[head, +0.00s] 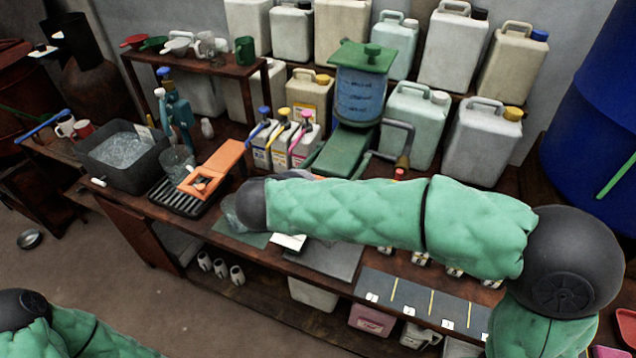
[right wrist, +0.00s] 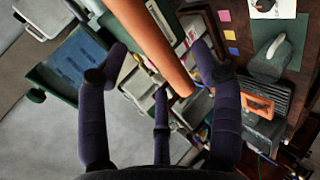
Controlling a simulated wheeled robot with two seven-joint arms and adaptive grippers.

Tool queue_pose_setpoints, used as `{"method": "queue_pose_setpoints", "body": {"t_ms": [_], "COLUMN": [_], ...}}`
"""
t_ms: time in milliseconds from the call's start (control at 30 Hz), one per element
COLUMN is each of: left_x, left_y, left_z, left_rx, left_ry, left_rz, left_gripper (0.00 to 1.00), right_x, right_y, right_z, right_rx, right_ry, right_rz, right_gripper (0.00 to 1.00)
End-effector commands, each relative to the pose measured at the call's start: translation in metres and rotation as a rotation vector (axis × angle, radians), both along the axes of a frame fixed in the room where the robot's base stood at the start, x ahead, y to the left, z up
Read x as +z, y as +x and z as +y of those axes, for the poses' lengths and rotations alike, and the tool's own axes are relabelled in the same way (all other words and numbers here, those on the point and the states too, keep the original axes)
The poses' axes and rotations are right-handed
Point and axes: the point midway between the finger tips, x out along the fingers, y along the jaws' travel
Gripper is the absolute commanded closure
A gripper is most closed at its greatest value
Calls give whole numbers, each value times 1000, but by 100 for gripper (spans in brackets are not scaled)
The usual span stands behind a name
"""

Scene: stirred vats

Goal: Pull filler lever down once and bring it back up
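An orange-brown rounded handle (right wrist: 155,45), perhaps the filler lever's, runs from the top edge to the middle of the right wrist view. A small orange piece (head: 316,178) shows above my right forearm in the head view. The lever's full shape and mounting are hidden. My right gripper (right wrist: 157,62) has its dark fingers spread on both sides of the handle, with clear gaps, and does not grip it. The forearm mostly hides this gripper in the head view. My left arm shows only at the lower left; its gripper is out of view.
A green machine (head: 361,95) with a blue window stands behind my right forearm, its crank to the right. Pump bottles (head: 282,142) stand left of it. An orange frame (head: 225,160), a drip tray (head: 172,198) and a grey bin (head: 107,172) are farther left. Jerrycans line the back.

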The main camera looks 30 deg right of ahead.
Motion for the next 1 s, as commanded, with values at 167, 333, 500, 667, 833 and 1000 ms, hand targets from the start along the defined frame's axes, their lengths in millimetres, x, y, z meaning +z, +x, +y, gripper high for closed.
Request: {"method": "queue_pose_setpoints", "body": {"t_ms": [167,333,500,667,833,1000], "left_x": [0,0,0,0,0,3], "left_y": [0,0,0,0,0,0], "left_z": [0,0,0,0,0,0], "left_rx": [0,0,0,0,0,0], "left_ry": [0,0,0,0,0,0], "left_rz": [0,0,0,0,0,0], "left_gripper": [60,60,60,60,60,60], "right_x": [24,39,48,51,51,45], "right_y": [-18,-32,-40,-42,-42,-38], "right_z": [23,38,47,49,49,53], "right_rx": [4,2,-1,-3,-3,5], "right_ry": [1,0,1,0,0,25], "right_rz": [-6,-3,-3,-2,-2,0], "right_gripper": [35,35,35,35,35,35]}}
